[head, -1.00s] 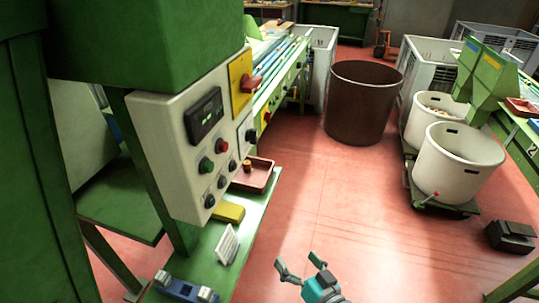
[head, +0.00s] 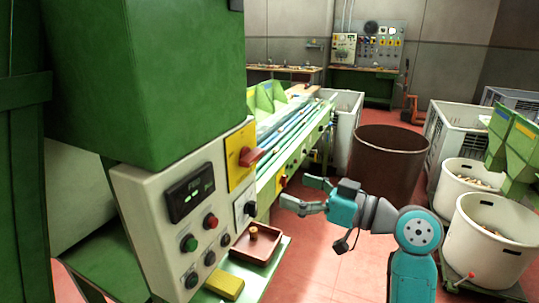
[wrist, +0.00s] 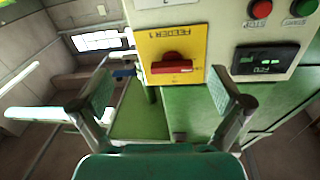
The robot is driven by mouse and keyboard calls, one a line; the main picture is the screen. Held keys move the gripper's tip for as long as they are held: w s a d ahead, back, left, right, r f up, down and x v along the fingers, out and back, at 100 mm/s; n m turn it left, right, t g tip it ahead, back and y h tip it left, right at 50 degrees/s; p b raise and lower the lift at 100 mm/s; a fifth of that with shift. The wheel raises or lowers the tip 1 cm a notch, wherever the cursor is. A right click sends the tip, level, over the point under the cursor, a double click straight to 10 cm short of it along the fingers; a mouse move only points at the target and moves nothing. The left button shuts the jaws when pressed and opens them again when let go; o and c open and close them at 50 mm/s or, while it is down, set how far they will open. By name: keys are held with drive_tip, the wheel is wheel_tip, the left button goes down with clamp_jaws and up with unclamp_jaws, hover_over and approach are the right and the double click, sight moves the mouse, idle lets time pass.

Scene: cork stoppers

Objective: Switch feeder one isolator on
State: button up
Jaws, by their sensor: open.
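The feeder one isolator is a red rotary handle (head: 252,157) on a yellow plate (head: 238,142) at the upper right edge of the white control panel. In the wrist view the red handle (wrist: 172,64) lies crosswise on the yellow plate (wrist: 188,42), whose lettering reads FEEDER 1, upside down. My gripper (head: 295,191) is open and empty, right of the panel and lower than the handle in the head view. In the wrist view my gripper's fingers (wrist: 158,92) stand wide apart, with the handle seen between and beyond them. They do not touch it.
The panel (head: 150,205) also carries a dark display (head: 191,192), a red button (head: 210,221), a green button (head: 189,243) and dark knobs. A reddish tray (head: 262,246) and a yellow block (head: 225,285) sit below. A brown bin (head: 385,160) stands behind my arm.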

sight(257, 157)
wheel_tip(257, 157, up, 6)
drive_tip(key=n+g, duration=0.2)
drive_tip(key=shift+y, duration=0.3)
drive_tip(key=x, duration=0.9)
drive_tip(key=shift+w+a+f, duration=0.1)
drive_tip(key=shift+a+f, duration=0.05)
drive_tip(key=shift+a, duration=0.25)
drive_tip(key=shift+c, duration=0.3)
drive_tip(key=c, duration=1.1)
